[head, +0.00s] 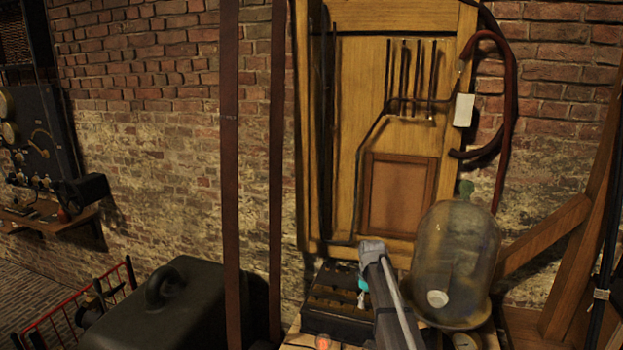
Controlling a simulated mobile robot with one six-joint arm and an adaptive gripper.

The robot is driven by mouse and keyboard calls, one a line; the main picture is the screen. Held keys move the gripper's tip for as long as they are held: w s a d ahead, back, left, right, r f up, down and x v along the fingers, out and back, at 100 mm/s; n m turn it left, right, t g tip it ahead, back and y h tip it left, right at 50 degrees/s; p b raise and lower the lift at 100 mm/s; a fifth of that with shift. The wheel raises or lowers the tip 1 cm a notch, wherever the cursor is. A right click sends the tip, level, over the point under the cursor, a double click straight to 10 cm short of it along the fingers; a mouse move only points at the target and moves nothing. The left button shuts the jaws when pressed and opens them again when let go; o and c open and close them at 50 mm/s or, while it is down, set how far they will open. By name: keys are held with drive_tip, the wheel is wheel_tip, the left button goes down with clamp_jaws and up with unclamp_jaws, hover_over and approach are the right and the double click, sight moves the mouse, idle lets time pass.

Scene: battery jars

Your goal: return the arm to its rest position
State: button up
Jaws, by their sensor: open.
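My arm rises from the bottom edge of the head view as a grey link with a pale blue cap near its upper end. My gripper cannot be made out, and no fingertips show. The arm stands in front of a dark, low ribbed box (335,298) and just left of a large cloudy glass jar (462,245). The jar has a green top and a round white spot low on its front. Whether the arm touches either thing cannot be told.
A wooden cabinet panel (405,195) with dark rods and a red hose (507,120) is on the brick wall behind. Wooden beams (575,235) slope at right. A gauge panel (40,140) hangs far left.

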drive_tip(key=s+f+m+b, duration=0.4)
drive_tip(key=s+f, duration=0.1)
drive_tip(key=s, duration=0.8)
drive_tip(key=s+f+m+b, duration=0.4)
drive_tip(key=s+b, duration=0.1)
drive_tip(key=s, duration=0.9)
drive_tip(key=shift+s+a+f, duration=0.3)
drive_tip(key=shift+a+f, duration=0.1)
idle(1.5)
